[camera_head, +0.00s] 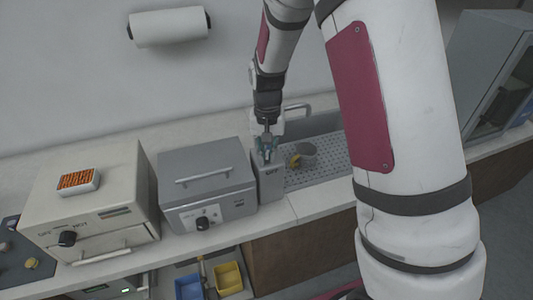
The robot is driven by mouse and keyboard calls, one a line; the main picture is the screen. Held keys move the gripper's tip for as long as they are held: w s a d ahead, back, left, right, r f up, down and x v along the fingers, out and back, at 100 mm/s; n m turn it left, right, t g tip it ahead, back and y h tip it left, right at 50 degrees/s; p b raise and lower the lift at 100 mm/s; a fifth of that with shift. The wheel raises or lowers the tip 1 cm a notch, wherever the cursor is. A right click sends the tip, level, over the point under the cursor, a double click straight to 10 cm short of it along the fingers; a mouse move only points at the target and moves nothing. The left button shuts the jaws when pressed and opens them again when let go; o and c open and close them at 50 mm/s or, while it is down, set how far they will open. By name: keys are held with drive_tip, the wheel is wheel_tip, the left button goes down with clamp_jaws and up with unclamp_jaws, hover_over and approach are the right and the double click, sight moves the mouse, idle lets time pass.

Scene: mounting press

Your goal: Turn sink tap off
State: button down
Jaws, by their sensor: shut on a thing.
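My gripper (267,148) points down at the left end of the sink, over a narrow grey block (270,183) with dark lettering that seems to read OFF. Its fingers are shut on a small part at the top of this block, which I take to be the tap handle; the fingers mostly hide it. The curved pale spout of the sink tap (297,107) shows just right of my wrist. The sink (335,172) has a perforated grey surface, partly hidden by my arm. I cannot tell whether water runs.
A grey lidded box (205,185) with a knob stands close left of the block. A beige oven-like machine (88,205) is further left, with an orange-topped item (78,180) on it. A cup-like grey and yellow object (303,155) sits at the sink. Blue (189,287) and yellow (229,278) bins are below.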

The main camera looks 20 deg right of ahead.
drive_tip(key=shift+s+d+n, duration=0.15)
drive_tip(key=shift+d+n, duration=0.15)
drive_tip(key=shift+n, duration=0.4)
drive_tip(key=shift+s+d+n, duration=0.15)
drive_tip(key=shift+d+n, duration=0.15)
drive_tip(key=shift+n, duration=0.4)
idle(2.8)
drive_tip(key=c, duration=1.6)
unclamp_jaws()
drive_tip(key=shift+w+a, duration=0.1)
drive_tip(key=shift+a+r, duration=0.1)
drive_tip(key=shift+r, duration=0.2)
wheel_tip(320, 180, up, 11)
drive_tip(key=shift+r, duration=0.2)
